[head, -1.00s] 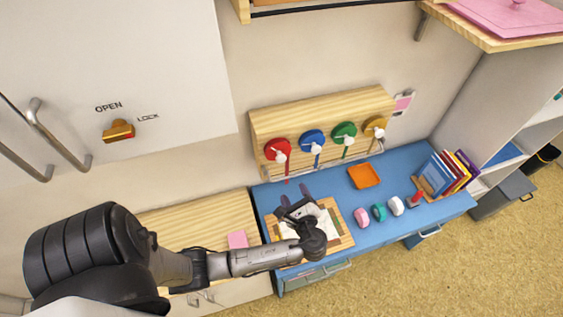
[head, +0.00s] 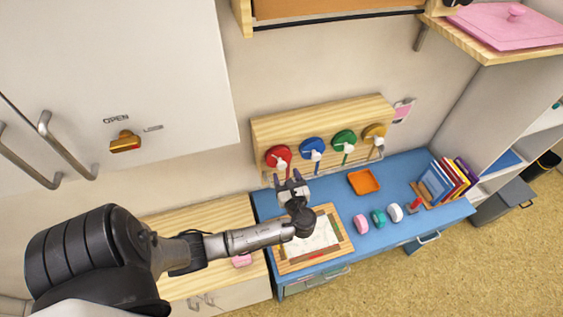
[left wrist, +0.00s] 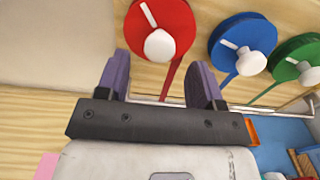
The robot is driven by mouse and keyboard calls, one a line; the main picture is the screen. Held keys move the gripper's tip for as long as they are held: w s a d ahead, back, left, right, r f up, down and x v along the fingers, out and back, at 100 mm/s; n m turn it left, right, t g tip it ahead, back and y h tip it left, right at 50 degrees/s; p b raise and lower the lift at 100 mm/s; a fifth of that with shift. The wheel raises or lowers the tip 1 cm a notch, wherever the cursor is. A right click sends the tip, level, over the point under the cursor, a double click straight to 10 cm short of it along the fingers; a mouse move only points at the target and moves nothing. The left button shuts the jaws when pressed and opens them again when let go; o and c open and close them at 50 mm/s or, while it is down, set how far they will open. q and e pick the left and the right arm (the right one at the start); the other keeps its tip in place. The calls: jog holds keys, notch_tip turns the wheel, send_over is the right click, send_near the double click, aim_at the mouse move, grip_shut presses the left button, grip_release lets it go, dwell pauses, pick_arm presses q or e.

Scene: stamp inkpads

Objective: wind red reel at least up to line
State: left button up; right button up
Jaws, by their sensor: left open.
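The red reel (head: 277,156) is the leftmost reel on a wooden board above the blue desk. In the left wrist view the red reel (left wrist: 172,22) has a white crank with a round white knob (left wrist: 160,45), and a red ribbon hangs below it. My left gripper (head: 290,180) is open and empty just below the red reel. In the left wrist view its two purple fingers (left wrist: 158,78) stand apart, below and to either side of the knob, without visible contact. The line for the ribbon cannot be made out. My right gripper is not in view.
Blue (head: 312,148), green (head: 344,138) and yellow (head: 375,133) reels hang to the right on the same board (head: 320,115). The blue desk (head: 335,190) holds a wooden tray with paper (head: 318,240), an orange dish (head: 364,181), tape-like rolls and books (head: 448,180).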

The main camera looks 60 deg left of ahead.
aim_at(282, 167)
pick_arm(q)
jog(key=shift+p+x, duration=0.45)
jog(key=shift+x, duration=2.3)
jog(key=c, duration=0.9)
